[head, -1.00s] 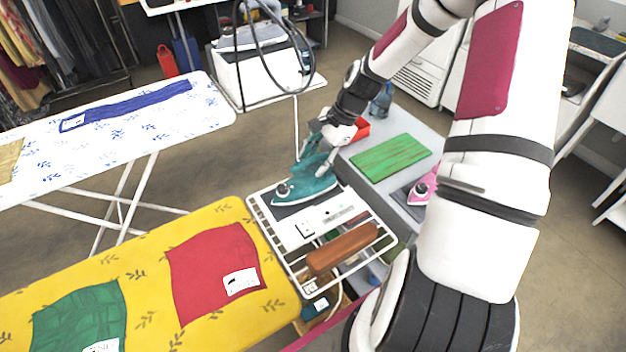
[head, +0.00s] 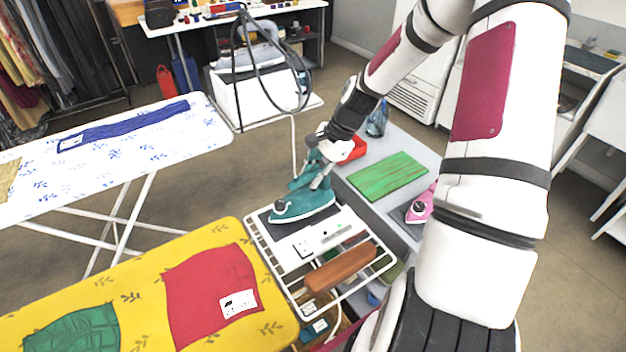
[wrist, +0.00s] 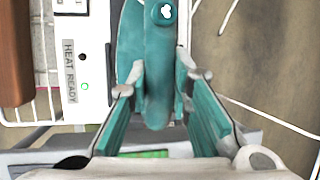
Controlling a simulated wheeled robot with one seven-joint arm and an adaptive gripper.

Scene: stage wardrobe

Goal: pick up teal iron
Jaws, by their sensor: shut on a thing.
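The teal iron (head: 305,206) sits at the far end of the wire rack beside the yellow ironing board, its nose to the left. My gripper (head: 318,176) reaches down to it from behind and is shut on its handle. In the wrist view the iron's teal handle (wrist: 158,100) lies between the two fingers of my gripper (wrist: 160,88). I cannot tell whether the iron's sole touches the rest plate under it.
The wire rack (head: 281,262) carries a panel marked "HEAT READY" (wrist: 69,72) and a brown wooden block (head: 340,268). A pink iron (head: 420,207) and a green board (head: 388,177) are on the grey table to the right. A yellow ironing board (head: 140,290) lies at front left.

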